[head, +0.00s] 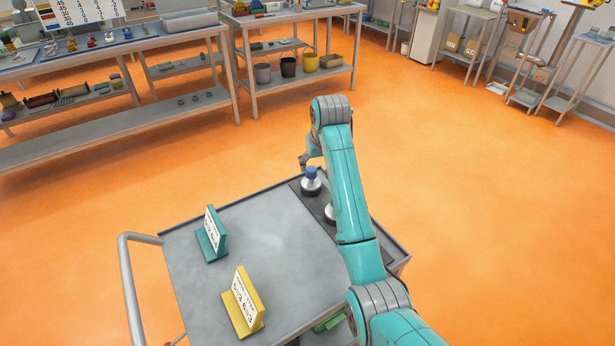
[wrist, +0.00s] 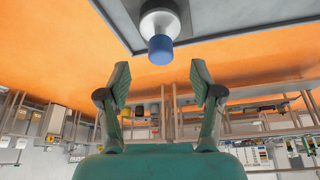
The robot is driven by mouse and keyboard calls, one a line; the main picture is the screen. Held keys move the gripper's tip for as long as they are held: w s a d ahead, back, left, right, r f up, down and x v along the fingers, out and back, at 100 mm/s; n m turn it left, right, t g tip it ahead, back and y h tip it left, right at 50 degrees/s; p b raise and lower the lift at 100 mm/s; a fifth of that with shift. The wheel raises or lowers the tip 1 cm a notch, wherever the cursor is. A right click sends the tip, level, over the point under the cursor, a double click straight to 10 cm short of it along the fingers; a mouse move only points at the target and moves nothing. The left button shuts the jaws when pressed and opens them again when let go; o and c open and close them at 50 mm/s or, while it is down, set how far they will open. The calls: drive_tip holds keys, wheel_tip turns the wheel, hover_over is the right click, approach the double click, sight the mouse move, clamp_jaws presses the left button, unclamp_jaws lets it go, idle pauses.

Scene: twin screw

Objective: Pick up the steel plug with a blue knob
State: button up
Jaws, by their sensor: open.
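The steel plug with a blue knob (head: 311,183) stands upright on a dark mat at the far right part of the cart top. In the wrist view its blue knob (wrist: 161,49) shows at the top centre, beyond the fingertips and in line with the gap between them. My gripper (wrist: 160,78) is open and empty, apart from the plug. In the head view my arm hides most of the gripper. A second pale metal piece (head: 329,213) stands on the same mat, partly hidden by my arm.
The grey cart top (head: 265,240) holds a teal sign (head: 212,236) and a yellow sign (head: 243,303) on its left half. The middle of the cart top is clear. A workbench (head: 110,60) with parts stands behind across open orange floor.

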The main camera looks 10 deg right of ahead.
sight(312, 171)
drive_tip(key=x, duration=0.9)
drive_tip(key=shift+w+r, duration=0.15)
drive_tip(key=shift+w, duration=0.1)
clamp_jaws()
